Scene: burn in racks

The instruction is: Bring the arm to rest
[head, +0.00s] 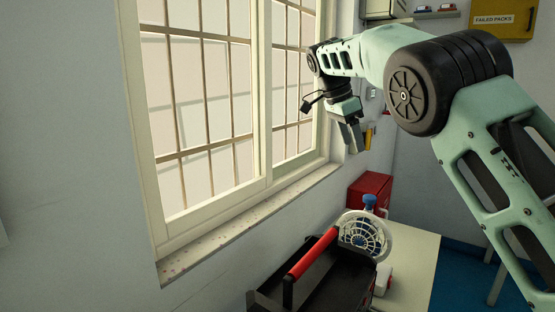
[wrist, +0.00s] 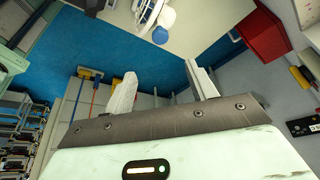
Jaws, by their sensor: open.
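My arm reaches in from the right in the head view, bent at a large black joint, with its end near the window. My gripper (head: 353,138) hangs pointing down in front of the far end of the window, above the table. In the wrist view my gripper (wrist: 163,88) shows two pale fingers spread apart, with nothing between them. It is open and touches nothing that I can see.
A table (head: 415,262) stands below, with a black tool carrier (head: 318,285) with a red handle, a white fan-like device (head: 362,236) and a red box (head: 370,190). The window (head: 205,110) and its sill (head: 250,225) are on the left. A yellow cabinet (head: 497,20) hangs at back right.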

